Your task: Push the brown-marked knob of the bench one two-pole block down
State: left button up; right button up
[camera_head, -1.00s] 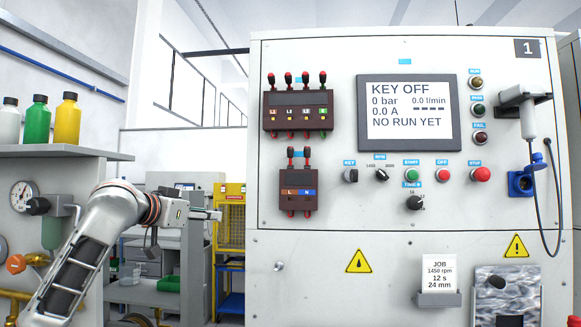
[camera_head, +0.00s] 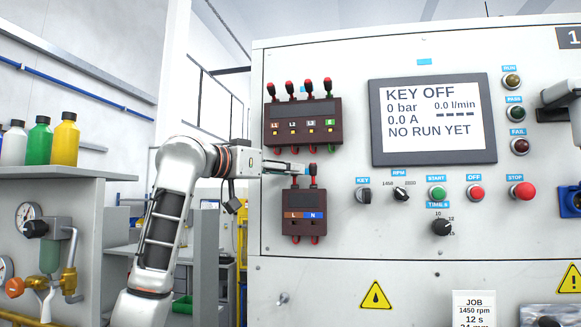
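The two-pole block (camera_head: 304,198) is a dark brown box on the bench one panel, below the four-pole block. It has a brown L mark (camera_head: 292,216) on the left and a blue N mark (camera_head: 312,216) on the right. Two red-topped knobs stand up from its top; the right knob (camera_head: 313,173) shows clearly. The left, brown-marked knob is partly hidden by my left gripper (camera_head: 298,169). The gripper's fingertips point right, at the height of the knob tops; I cannot tell whether they touch. Whether the fingers are parted is too small to tell.
The four-pole block (camera_head: 303,123) sits just above the gripper, with little room between the two blocks. The display (camera_head: 433,120), key switch (camera_head: 363,196) and buttons are to the right. Bottles (camera_head: 40,140) stand on a shelf at left.

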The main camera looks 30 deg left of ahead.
pick_arm(q)
jog(key=shift+w+d, duration=0.15)
jog(key=shift+w, duration=0.3)
grip_shut()
